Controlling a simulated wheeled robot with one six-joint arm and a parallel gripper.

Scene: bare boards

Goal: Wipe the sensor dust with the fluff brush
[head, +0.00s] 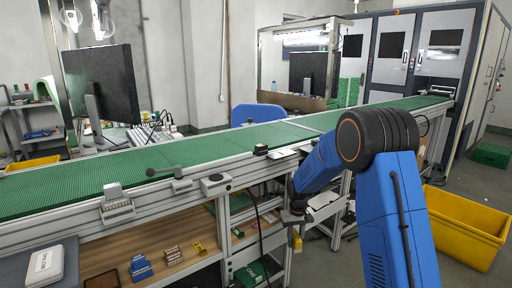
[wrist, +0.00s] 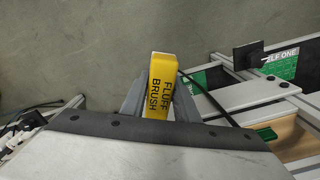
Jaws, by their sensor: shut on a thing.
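My gripper (head: 294,216) is shut on the yellow fluff brush (wrist: 160,88), which carries the black words FLUFF BRUSH in the wrist view. The brush stands between the two grey fingers. In the head view the brush (head: 297,241) hangs below my gripper, in front of the conveyor frame and below belt level. Its bristles cannot be made out. Small devices sit along the conveyor's near rail, among them a black one (head: 261,150) and a grey box with a dark spot (head: 215,180). I cannot make out dust on any of them.
The green conveyor belt (head: 130,170) runs across the head view. A wooden shelf (head: 190,258) below it holds small labelled blocks. A yellow bin (head: 468,226) stands at right. In the wrist view, metal frame bars (wrist: 262,94) lie right of the brush, and grey floor shows behind it.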

